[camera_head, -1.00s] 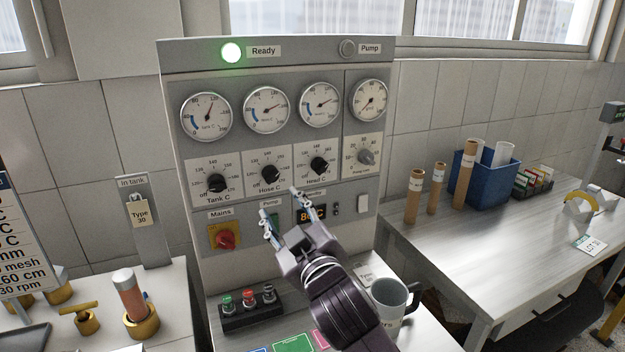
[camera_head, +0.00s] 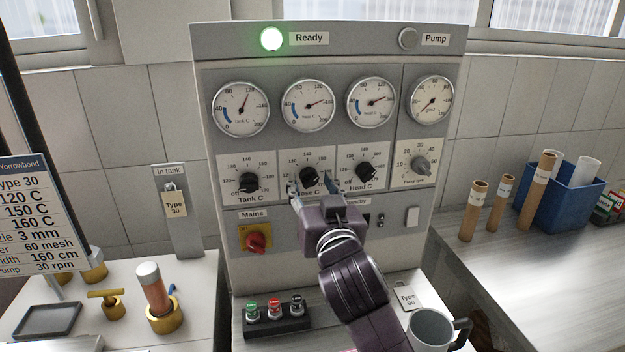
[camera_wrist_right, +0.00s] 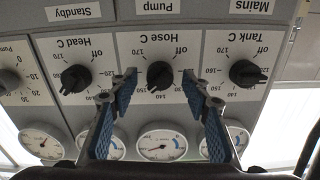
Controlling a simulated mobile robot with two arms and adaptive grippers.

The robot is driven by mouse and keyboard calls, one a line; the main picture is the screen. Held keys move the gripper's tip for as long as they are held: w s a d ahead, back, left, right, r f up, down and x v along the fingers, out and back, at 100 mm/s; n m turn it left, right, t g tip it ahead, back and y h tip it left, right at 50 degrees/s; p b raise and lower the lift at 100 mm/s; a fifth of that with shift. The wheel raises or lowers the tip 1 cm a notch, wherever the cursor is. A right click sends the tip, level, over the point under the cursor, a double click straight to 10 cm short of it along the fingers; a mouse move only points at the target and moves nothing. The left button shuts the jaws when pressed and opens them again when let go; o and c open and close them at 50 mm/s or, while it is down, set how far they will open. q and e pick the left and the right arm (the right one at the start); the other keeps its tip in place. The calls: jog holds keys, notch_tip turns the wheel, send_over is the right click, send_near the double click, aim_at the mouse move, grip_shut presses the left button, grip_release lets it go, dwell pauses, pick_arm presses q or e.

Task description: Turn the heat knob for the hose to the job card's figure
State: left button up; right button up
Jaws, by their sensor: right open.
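The Hose C knob (camera_head: 308,176) is black and sits second from the left in the panel's knob row. In the right wrist view the knob (camera_wrist_right: 160,75) appears upside down, its pointer toward the lower left near the 150 mark. My right gripper (camera_head: 311,188) is open in front of it. In the wrist view its blue-padded fingers (camera_wrist_right: 160,86) stand on either side of the knob, apart from it. The job card (camera_head: 40,220) at the left lists 120 C, 150 C and 160 C; its row names are cut off. My left gripper is not in view.
The Tank C knob (camera_head: 249,183) and Head C knob (camera_head: 365,172) flank the Hose C knob closely. Gauges (camera_head: 308,105) sit above. A red mains switch (camera_head: 257,241) is below left. A mug (camera_head: 430,330) stands at the lower right.

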jog(key=shift+w, duration=0.2)
jog(key=shift+c, duration=1.3)
jog(key=c, duration=0.9)
jog(key=shift+r+n+p, duration=0.1)
jog(key=shift+n+p, duration=0.2)
jog(key=shift+p, duration=0.15)
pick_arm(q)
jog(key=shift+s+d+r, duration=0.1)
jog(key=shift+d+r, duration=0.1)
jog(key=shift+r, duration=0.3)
pick_arm(e)
jog(key=o, duration=1.2)
jog(key=shift+c, duration=0.2)
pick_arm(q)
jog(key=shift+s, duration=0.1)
